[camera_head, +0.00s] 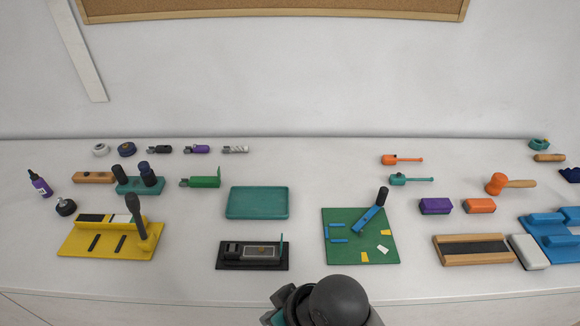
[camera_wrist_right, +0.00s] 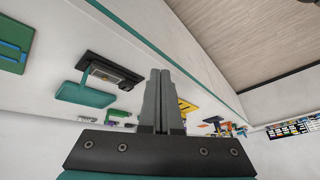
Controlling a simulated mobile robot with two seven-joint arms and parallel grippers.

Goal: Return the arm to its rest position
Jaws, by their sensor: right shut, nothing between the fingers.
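My right arm (camera_head: 335,300) shows at the bottom centre of the head view as a dark rounded link with a bit of teal, in front of the table's near edge. Its fingers are not clear there. In the right wrist view my right gripper (camera_wrist_right: 160,75) has its two grey fingers together, with nothing between them. It is clear of the things on the table, which show tilted behind it. My left gripper is in neither view.
The white table (camera_head: 190,285) holds a black fixture (camera_head: 252,255), a green board (camera_head: 360,236), a teal tray (camera_head: 257,203) and a yellow base (camera_head: 110,240). Several small tools stand farther back. The front strip is mostly bare. A white wall is behind.

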